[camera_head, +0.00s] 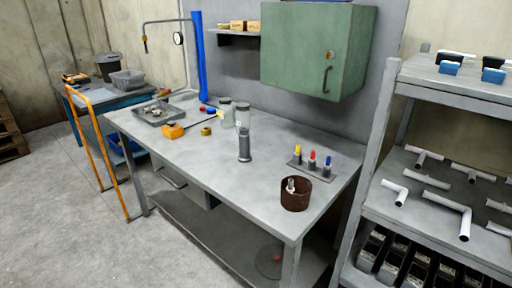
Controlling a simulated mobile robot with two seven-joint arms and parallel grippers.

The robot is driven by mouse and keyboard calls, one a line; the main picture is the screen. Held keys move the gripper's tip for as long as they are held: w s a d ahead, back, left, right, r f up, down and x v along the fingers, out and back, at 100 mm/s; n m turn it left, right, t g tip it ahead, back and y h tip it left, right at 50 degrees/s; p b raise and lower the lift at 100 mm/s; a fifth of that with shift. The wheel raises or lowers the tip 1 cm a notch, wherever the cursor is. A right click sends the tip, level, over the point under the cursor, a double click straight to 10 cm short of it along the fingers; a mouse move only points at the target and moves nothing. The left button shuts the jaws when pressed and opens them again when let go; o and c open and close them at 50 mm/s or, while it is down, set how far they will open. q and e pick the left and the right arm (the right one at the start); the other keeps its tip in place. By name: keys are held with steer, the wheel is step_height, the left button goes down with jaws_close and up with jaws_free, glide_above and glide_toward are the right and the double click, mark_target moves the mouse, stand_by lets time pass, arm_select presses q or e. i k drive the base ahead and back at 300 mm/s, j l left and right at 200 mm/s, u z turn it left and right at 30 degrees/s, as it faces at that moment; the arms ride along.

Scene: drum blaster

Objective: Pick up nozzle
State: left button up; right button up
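No thing here is plainly marked as the nozzle, and I cannot tell which one it is. A small pale metallic piece (291,185) stands in a brown round cup (296,200) near the right front of the workbench (222,170). A grey upright cylinder (245,146) stands mid-bench. White pipe-like pieces, some straight (427,180) and some bent (463,218), lie on the middle shelf of the rack at right. Neither of my grippers is in view.
Three colour-tipped pieces stand on a small plate (297,169). A grey tray (160,112), an orange tool (173,131) and jars (227,113) sit farther back. A green cabinet (310,50) hangs above. An orange rail (100,150) stands at left; floor in front is clear.

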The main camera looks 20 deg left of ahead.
mark_target(312, 158)
steer(key=j+z, duration=0.6)
steer(key=z, duration=0.15)
steer(key=k+j+z, duration=0.15)
steer(key=z, duration=0.25)
steer(key=k+j+z, duration=0.15)
steer(key=j+z, duration=0.2)
